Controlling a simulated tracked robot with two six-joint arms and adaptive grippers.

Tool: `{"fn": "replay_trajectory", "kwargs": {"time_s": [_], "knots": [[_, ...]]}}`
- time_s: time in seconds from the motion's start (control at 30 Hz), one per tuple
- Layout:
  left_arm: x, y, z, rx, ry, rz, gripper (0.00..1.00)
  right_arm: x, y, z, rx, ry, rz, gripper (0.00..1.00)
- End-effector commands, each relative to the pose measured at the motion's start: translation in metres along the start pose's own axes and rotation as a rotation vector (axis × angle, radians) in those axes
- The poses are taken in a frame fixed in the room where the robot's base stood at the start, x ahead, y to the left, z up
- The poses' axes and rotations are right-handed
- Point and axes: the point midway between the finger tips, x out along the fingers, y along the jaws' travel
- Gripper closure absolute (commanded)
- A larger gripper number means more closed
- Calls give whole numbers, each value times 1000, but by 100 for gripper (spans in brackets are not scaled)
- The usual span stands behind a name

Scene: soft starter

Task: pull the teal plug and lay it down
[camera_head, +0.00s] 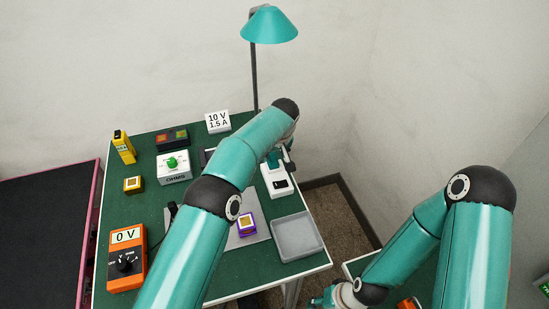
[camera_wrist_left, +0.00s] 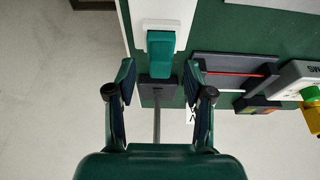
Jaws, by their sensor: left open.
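The teal plug (camera_wrist_left: 160,52) sits in a white socket block (camera_wrist_left: 150,10) in the left wrist view. The block also shows in the head view (camera_head: 277,183), on the right side of the green table. My left gripper (camera_wrist_left: 160,76) is open, with one finger on each side of the plug's near end in the picture; I see no contact. In the head view my left gripper (camera_head: 284,158) is at the block's far end, partly hidden by my arm. My right gripper (camera_head: 334,298) is cut off at the bottom edge, and its fingers are unclear.
An empty grey tray (camera_head: 297,238) stands at the table's front right. An orange meter (camera_head: 126,257) reads 0 V at the left. A purple-framed block (camera_head: 247,223), the OHMS box (camera_head: 173,167) and a lamp (camera_head: 268,25) stand around my left arm.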

Motion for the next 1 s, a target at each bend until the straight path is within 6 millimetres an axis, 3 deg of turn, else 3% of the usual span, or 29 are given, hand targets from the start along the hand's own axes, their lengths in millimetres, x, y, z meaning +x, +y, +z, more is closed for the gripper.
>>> {"fn": "replay_trajectory", "kwargs": {"time_s": [0.2, 0.57, 1.0], "knots": [[15, 0, -1, -1, 1, 0, 48, -3, -1, 0, 0, 1, 0, 60], [18, 0, -1, -1, 1, 0, 48, -3, -1, 0, 0, 0, 0, 60], [18, 0, -1, -1, 1, 0, 85, -3, -1, 0, 0, 0, 0, 60]]}}
